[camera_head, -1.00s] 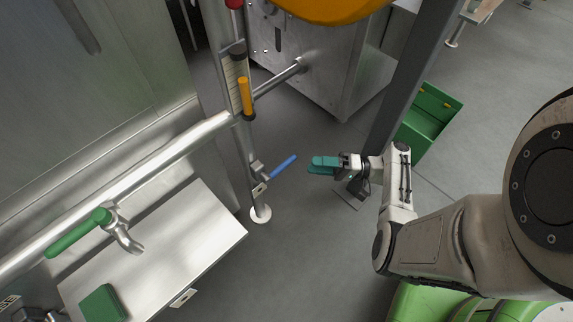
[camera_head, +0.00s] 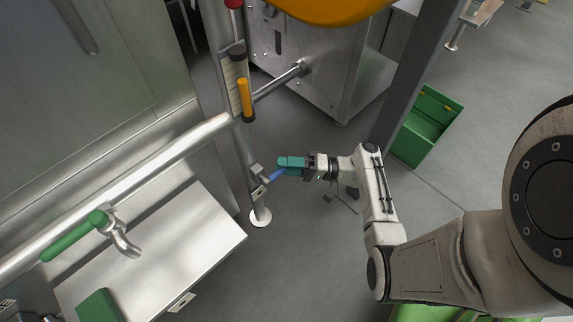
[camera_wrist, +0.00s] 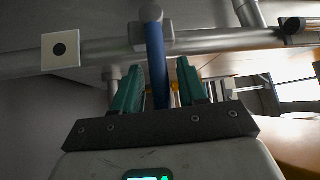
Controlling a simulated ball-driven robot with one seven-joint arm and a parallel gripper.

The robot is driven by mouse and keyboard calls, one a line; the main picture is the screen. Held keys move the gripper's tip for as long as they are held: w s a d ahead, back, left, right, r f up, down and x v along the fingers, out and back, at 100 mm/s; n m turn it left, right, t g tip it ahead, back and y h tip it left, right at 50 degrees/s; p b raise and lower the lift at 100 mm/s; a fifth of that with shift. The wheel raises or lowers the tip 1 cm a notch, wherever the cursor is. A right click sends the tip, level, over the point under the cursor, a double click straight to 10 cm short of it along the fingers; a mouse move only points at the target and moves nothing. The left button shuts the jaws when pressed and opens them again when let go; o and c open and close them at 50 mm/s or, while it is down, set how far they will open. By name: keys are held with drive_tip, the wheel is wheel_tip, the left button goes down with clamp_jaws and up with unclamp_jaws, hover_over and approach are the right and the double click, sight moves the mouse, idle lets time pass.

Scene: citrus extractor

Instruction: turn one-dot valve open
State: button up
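The one-dot plate (camera_wrist: 60,50), white with a single black dot, is on the pipe at the upper left in the wrist view. The valve beside it has a blue lever handle (camera_wrist: 155,60), which also shows in the head view (camera_head: 277,174) low on the vertical pipe. My gripper (camera_head: 285,165) has teal fingers and is at the handle. In the wrist view my gripper (camera_wrist: 158,85) is open, with one finger on each side of the blue handle and visible gaps. The handle's outer end in the head view is partly hidden by the fingers.
An orange-handled valve (camera_head: 245,98) and a red knob (camera_head: 234,4) are higher on the pipe. A green-handled tap (camera_head: 75,238) is at left above a metal table (camera_head: 200,235). A grey post (camera_head: 412,70) and green crate (camera_head: 422,135) stand right. Floor below the gripper is clear.

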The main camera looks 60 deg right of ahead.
clamp_jaws()
idle(0.3)
